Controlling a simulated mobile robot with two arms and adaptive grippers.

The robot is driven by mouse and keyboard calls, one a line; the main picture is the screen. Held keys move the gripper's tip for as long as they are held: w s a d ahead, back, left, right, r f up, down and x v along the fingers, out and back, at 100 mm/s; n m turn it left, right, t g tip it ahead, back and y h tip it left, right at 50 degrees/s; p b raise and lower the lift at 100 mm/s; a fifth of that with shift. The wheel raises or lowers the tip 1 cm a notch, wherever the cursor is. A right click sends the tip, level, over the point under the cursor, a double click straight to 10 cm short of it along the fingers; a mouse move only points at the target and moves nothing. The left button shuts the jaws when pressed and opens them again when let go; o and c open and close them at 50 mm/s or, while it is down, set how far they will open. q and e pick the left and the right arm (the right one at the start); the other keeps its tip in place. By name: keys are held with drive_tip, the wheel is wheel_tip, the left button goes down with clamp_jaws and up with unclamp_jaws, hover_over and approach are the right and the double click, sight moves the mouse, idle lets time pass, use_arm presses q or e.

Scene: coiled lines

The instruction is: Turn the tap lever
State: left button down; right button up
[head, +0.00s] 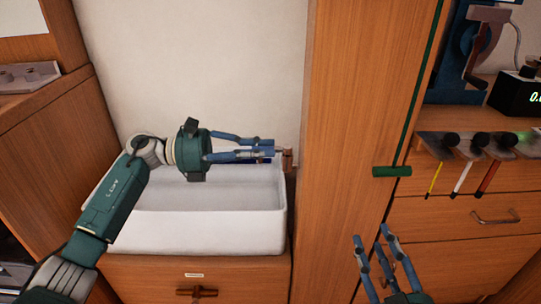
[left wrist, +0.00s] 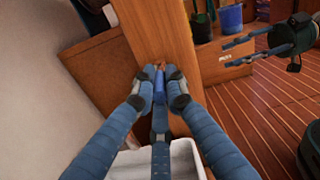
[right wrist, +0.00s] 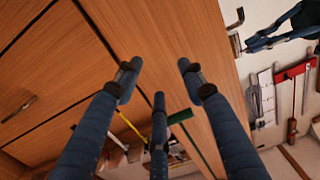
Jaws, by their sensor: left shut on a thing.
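My left gripper (head: 266,150) reaches in from the left over the white sink. Its fingers are closed around a small blue piece (left wrist: 159,88), which looks like the tap lever's handle. A copper-brown fitting (head: 288,159) shows just beyond the fingertips, against the wooden panel; in the left wrist view (left wrist: 159,67) it sits directly behind the blue piece. The fingers hide most of the lever and tap. My right gripper (head: 372,237) is open and empty in front of the panel at lower right; it shows in its own wrist view too (right wrist: 159,72).
The white sink (head: 208,232) lies below my left gripper. Further right are a rack of thin tools (head: 466,146), drawers (head: 470,228) and a black display box (head: 515,98).

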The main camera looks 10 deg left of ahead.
use_arm(q)
drive_tip(key=shift+w, duration=0.1)
use_arm(e)
wheel_tip(320, 180, up, 3)
drive_tip(key=shift+r+t, duration=0.1)
drive_tip(key=shift+t, duration=0.7)
use_arm(q)
drive_tip(key=c, duration=1.8)
unclamp_jaws()
drive_tip(key=shift+a, duration=0.1)
drive_tip(key=shift+o, duration=0.2)
drive_tip(key=v, duration=1.2)
use_arm(e)
drive_tip(key=shift+s, duration=0.1)
